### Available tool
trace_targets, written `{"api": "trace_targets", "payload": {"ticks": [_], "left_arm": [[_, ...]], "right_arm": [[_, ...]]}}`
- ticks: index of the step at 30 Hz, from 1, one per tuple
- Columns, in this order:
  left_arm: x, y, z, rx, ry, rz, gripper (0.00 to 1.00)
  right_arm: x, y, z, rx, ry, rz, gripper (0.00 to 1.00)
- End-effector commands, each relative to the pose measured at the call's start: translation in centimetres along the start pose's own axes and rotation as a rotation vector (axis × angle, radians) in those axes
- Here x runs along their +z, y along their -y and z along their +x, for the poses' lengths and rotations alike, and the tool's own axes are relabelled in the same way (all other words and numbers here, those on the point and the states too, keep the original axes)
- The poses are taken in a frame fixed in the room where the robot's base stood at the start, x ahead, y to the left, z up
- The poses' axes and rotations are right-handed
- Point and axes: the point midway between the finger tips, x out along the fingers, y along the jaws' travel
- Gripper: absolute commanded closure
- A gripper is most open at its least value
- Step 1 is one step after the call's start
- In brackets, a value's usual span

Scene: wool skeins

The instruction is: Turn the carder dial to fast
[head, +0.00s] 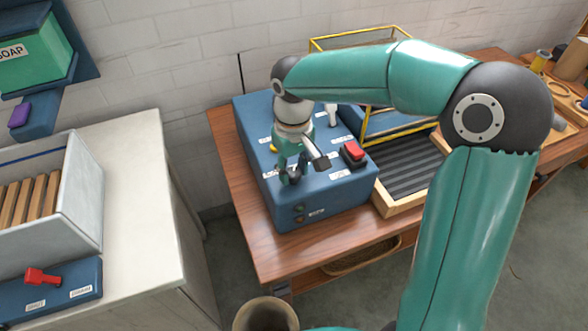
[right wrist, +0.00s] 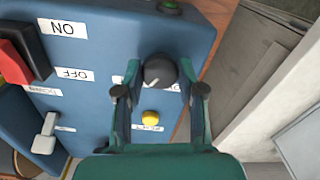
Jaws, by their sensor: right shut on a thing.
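The carder is a blue box (head: 335,192) on the wooden table in the head view; its top panel (right wrist: 100,30) fills much of the right wrist view. The dial is a dark round knob (right wrist: 160,71) on that panel. My right gripper (right wrist: 160,92) reaches down with one finger on each side of the dial and is shut on it. In the head view the right gripper (head: 291,178) is over the front left of the box and mostly hides the dial. The dial's pointer and speed labels cannot be made out. My left gripper is in neither view.
A red rocker switch (right wrist: 18,54) with ON and OFF labels, a white lever (right wrist: 45,133) and a yellow button (right wrist: 151,117) share the panel. A ribbed wooden tray (head: 415,172) stands right of the box. A white counter (head: 140,190) is at the left.

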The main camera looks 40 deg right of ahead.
Motion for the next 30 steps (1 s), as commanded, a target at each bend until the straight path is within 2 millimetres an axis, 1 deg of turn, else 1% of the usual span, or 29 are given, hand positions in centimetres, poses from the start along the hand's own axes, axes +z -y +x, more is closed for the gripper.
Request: {"api": "trace_targets", "payload": {"ticks": [6,12,28,29,30], "left_arm": [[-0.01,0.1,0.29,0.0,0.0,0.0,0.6],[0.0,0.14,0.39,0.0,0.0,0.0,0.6],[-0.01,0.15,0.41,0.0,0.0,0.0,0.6],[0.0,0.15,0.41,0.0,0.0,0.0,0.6],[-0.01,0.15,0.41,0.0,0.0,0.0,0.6]], "right_arm": [[-0.14,-0.05,-0.12,0.001,-0.006,0.137,0.96],[-0.14,-0.05,-0.15,0.0,-0.007,0.207,0.96],[-0.14,-0.05,-0.19,0.0,-0.007,0.234,0.96],[-0.14,-0.05,-0.19,0.0,-0.007,0.234,0.58],[-0.13,-0.05,-0.18,0.0,-0.007,0.233,0.52]]}}
